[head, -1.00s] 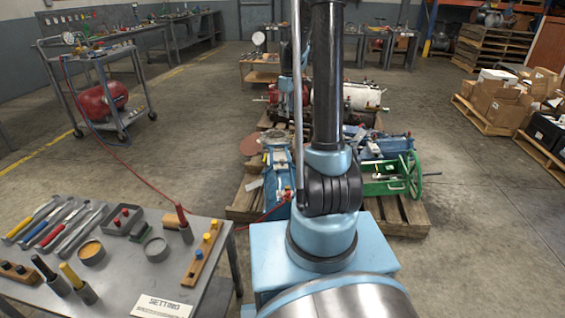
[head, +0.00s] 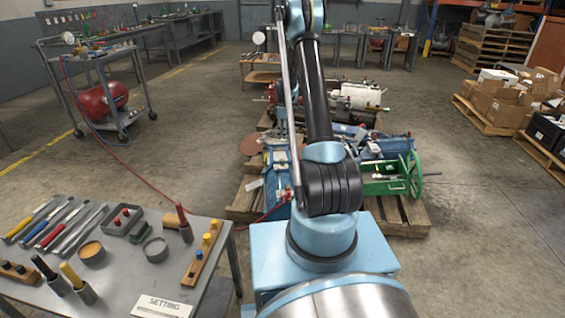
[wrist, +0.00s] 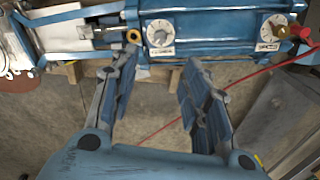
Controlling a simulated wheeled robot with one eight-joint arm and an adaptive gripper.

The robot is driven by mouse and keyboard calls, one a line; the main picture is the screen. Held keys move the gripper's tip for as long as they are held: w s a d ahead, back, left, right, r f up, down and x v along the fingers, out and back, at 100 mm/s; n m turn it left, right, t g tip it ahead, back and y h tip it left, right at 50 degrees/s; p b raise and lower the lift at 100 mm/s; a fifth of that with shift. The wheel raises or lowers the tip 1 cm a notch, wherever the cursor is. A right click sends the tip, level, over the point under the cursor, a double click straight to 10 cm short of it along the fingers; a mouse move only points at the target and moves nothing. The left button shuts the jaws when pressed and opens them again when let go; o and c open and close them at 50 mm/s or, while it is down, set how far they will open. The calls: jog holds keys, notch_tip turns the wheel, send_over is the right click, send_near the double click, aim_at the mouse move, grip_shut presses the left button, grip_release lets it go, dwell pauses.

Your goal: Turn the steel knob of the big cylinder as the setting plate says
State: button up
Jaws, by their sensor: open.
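A blue cylinder body (wrist: 215,35) with a steel rod on its left runs across the top of the wrist view. Two grey knobs on pale dial plates show on it, a left knob (wrist: 160,34) and a right knob (wrist: 280,28). My gripper (wrist: 157,66) is open and empty, its fingers pointing at the cylinder below the left knob, apparently apart from it. In the head view a blue cylinder (head: 278,172) lies on the pallet, partly behind my arm. The setting plate (head: 162,306) lies on the near table; only the word SETTING reads, its lower part is cut off.
A brass ring (wrist: 133,36) and a red fitting (wrist: 301,28) flank the knobs. A red hose (wrist: 220,95) crosses the floor. A green handwheel (head: 413,175) stands at the pallet's right. The grey table (head: 120,285) holds several tools.

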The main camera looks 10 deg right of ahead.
aim_at(283, 163)
jog(key=f, duration=1.7)
jog(key=shift+s+a, duration=0.1)
jog(key=shift+s, duration=0.25)
grip_shut()
